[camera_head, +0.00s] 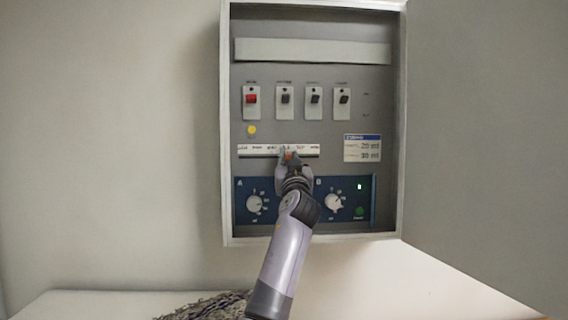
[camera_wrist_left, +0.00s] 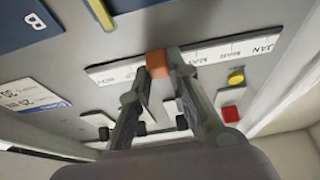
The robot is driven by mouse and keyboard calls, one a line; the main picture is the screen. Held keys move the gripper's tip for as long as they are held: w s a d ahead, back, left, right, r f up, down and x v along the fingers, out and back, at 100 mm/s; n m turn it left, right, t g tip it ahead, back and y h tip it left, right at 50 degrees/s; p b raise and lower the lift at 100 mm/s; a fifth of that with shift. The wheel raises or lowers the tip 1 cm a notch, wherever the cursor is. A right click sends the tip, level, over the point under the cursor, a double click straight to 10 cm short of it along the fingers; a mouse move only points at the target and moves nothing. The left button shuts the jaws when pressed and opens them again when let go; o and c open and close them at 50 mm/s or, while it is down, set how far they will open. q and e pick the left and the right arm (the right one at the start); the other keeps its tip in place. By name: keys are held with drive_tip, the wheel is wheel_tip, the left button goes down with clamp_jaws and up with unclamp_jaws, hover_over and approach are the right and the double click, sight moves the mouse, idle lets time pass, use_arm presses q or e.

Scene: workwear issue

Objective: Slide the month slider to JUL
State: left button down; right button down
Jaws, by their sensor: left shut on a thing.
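The month slider strip (camera_head: 250,149) is a white scale on the grey panel inside the open cabinet. It also shows in the left wrist view (camera_wrist_left: 215,54), turned over, with JAN at the right end, then MAR and MAY, and SEP and NOV beyond the knob. The orange slider knob (camera_wrist_left: 156,62) stands between MAY and SEP, near the strip's middle. My left gripper (camera_head: 290,160) reaches up from below and is shut on the knob; its fingers also show in the left wrist view (camera_wrist_left: 158,82). The label at the knob is hidden. My right gripper is not in view.
Switches, one red (camera_head: 251,99), are in a row above the strip. A yellow button (camera_head: 252,130) is above its left part. Blue panels with dials (camera_head: 254,203) lie below. The cabinet door (camera_head: 480,130) stands open at right.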

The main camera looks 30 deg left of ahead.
use_arm(q)
drive_tip(key=c, duration=1.8)
unclamp_jaws()
drive_tip(key=shift+s+a, duration=0.15)
drive_tip(key=shift+a, duration=0.05)
drive_tip(key=o, duration=0.3)
drive_tip(key=shift+d, duration=0.15)
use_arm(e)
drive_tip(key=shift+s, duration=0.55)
use_arm(q)
drive_tip(key=v, duration=1.2)
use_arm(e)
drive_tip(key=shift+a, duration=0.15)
